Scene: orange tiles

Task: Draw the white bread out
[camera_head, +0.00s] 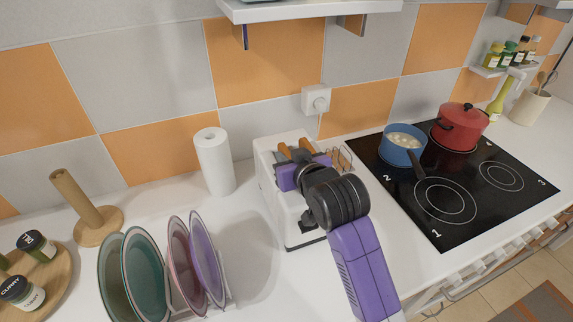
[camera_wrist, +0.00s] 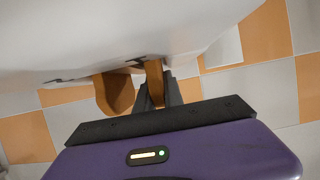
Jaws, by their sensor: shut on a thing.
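A white toaster (camera_head: 268,166) stands on the counter in the head view, with two brown-crusted bread slices showing at its top, one left (camera_head: 284,153) and one right (camera_head: 307,146). In the wrist view one bread slice (camera_wrist: 155,82) is between the fingers of my gripper (camera_wrist: 158,96), which is shut on it. Its lower part is still at the toaster's slot. The other, darker slice (camera_wrist: 115,95) stands just to the left, outside the fingers. In the head view my purple wrist hides the fingertips and part of the toaster top. The crumb colour of neither slice shows clearly.
A paper towel roll (camera_head: 214,162) stands left of the toaster, and a rack of plates (camera_head: 205,257) is at the front left. A blue pot (camera_head: 402,156) and a red pot (camera_head: 459,128) are on the hob to the right. A shelf (camera_head: 305,10) hangs above.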

